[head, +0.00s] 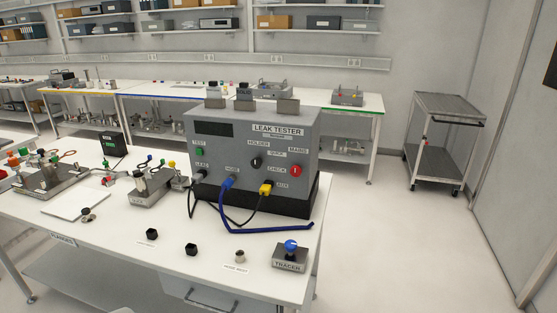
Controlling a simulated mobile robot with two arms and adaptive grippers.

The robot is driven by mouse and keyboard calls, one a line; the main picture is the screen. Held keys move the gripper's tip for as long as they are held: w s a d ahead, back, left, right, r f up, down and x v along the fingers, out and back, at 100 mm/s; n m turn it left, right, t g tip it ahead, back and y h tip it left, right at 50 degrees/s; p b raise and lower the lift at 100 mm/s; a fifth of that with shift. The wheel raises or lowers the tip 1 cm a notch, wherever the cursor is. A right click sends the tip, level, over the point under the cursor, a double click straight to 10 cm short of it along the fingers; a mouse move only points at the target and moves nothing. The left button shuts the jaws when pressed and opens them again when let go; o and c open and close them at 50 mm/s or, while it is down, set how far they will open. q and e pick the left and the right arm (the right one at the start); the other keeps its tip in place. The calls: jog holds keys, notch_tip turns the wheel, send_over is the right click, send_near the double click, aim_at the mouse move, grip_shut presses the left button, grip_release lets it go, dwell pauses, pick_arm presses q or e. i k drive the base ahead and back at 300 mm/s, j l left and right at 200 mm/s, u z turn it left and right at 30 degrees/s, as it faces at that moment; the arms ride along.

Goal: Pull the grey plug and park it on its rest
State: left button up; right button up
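The leak tester (225,152) is a grey box on a black base on the white bench. A blue plug (228,183) with a blue hose sits in its front, and a yellow plug (266,189) with a black cable sits to the right. A small dark or grey plug-like end (201,173) shows at the left port; its exact colour is hard to tell. No other grey plug is clear. A small metallic post (240,257) stands at the bench front behind a label (236,267) that seems to read "HOSE REST". Neither of my grippers shows.
A tracer block (289,261) with a blue ball stands at the front right corner. Two black knobs (152,234) (191,249) sit left of the post. Metal fixtures (153,186) and a white pad (75,203) occupy the left. A cart (442,140) stands behind right; the floor nearby is clear.

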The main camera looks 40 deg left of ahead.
aim_at(197, 178)
jog(key=j+u, duration=0.15)
jog(key=u, duration=1.85)
jog(key=i+j+z, duration=0.35)
jog(key=j, duration=0.75)
jog(key=i+j+z, duration=0.1)
jog(key=j+z, duration=0.25)
jog(key=j, duration=0.8)
jog(key=j+z, duration=0.4)
jog(key=j, duration=0.8)
